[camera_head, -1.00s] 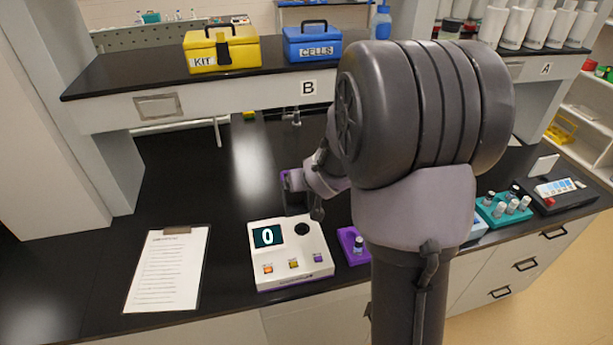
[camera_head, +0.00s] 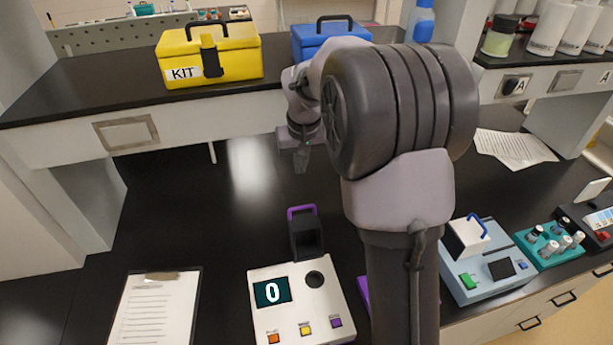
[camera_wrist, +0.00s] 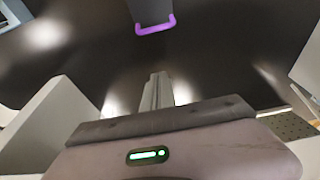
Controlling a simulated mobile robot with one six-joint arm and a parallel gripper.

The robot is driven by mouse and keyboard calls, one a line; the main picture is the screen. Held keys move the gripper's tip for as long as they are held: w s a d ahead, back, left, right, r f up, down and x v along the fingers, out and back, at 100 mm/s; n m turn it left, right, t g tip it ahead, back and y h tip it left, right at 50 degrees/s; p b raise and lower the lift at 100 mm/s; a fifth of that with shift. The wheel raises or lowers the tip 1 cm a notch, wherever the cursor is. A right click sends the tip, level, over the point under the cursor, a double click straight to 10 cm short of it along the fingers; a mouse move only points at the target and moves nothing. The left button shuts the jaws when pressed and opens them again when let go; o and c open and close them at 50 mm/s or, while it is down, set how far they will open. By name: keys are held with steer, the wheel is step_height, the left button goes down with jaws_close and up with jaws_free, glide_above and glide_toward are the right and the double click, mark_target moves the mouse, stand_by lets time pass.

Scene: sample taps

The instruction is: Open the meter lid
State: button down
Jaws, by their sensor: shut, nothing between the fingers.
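The meter (camera_head: 318,310) is a white box with a screen showing 0 and orange, yellow and purple buttons, on the black bench in the head view. Its black lid (camera_head: 307,238) with a purple handle (camera_head: 301,211) stands raised at the back edge, and the round dark well (camera_head: 315,279) is uncovered. In the wrist view the purple handle (camera_wrist: 156,26) shows at the top, with the dark lid (camera_wrist: 150,9) partly cut off. My gripper (camera_head: 302,168) is shut and empty, above and behind the lid, apart from it. It also shows in the wrist view (camera_wrist: 158,78).
A blue-grey device (camera_head: 488,270) with a white lid stands at right, beside a teal vial rack (camera_head: 550,245). A purple holder (camera_head: 363,290) is mostly hidden behind my arm. A clipboard (camera_head: 155,310) lies at left. The shelf (camera_head: 90,85) holds a yellow kit box (camera_head: 232,60).

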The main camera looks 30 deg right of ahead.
step_height(320, 180, down, 9)
steer(key=s+b, duration=0.2)
steer(key=shift+s+a+b, duration=0.3)
steer(key=shift+a, duration=0.05)
steer(key=shift+b, duration=0.45)
